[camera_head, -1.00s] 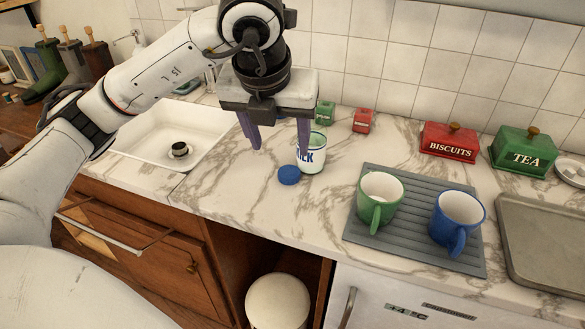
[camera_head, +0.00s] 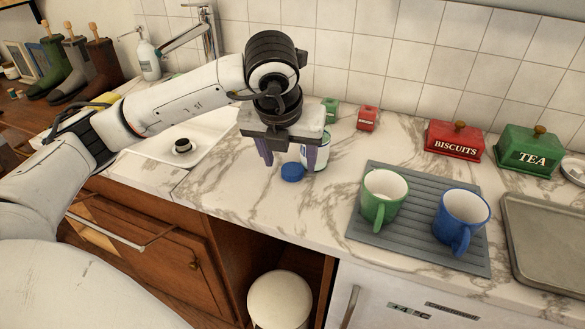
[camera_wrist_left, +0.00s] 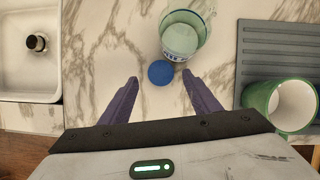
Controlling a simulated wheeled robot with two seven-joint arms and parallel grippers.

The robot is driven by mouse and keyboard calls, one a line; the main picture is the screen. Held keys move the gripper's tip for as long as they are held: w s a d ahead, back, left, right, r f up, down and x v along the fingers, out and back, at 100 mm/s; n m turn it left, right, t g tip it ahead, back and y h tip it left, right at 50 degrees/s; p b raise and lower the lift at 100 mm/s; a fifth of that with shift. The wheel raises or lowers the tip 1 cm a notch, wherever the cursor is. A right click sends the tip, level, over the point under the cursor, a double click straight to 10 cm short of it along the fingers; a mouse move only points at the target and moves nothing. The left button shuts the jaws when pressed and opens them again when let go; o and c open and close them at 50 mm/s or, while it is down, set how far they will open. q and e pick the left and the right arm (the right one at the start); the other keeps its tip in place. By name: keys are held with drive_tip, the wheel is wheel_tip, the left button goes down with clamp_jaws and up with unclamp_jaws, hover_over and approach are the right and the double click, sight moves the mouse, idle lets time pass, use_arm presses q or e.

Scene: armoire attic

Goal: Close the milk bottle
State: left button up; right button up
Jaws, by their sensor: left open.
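The milk bottle (camera_head: 322,158) stands upright on the marble counter, partly hidden behind my left gripper in the head view. In the left wrist view the bottle (camera_wrist_left: 184,37) shows from above with its mouth uncovered and pale milk inside. The blue cap (camera_head: 292,172) lies on the counter beside the bottle's base. In the left wrist view the cap (camera_wrist_left: 161,72) is just ahead of the fingertips and between their lines. My left gripper (camera_head: 289,160) is open and empty, pointing down above the cap. My right gripper is not in view.
A green mug (camera_head: 381,196) and a blue mug (camera_head: 461,219) stand on a grey drying mat (camera_head: 417,241) to the right. The sink (camera_head: 150,168) is at the left. Red and green tins (camera_head: 453,143) stand along the wall. Counter in front of the cap is clear.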

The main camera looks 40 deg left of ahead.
sight(291, 172)
use_arm(q)
drive_tip(key=shift+x, duration=1.15)
drive_tip(key=shift+w+f, duration=0.1)
drive_tip(key=shift+f, duration=0.1)
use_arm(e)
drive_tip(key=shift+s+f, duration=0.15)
use_arm(q)
drive_tip(key=shift+c, duration=0.5)
drive_tip(key=c, duration=1)
drive_tip(key=shift+r, duration=0.1)
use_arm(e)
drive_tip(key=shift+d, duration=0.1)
use_arm(q)
wheel_tip(291, 172, up, 18)
drive_tip(key=shift+p, duration=1.25)
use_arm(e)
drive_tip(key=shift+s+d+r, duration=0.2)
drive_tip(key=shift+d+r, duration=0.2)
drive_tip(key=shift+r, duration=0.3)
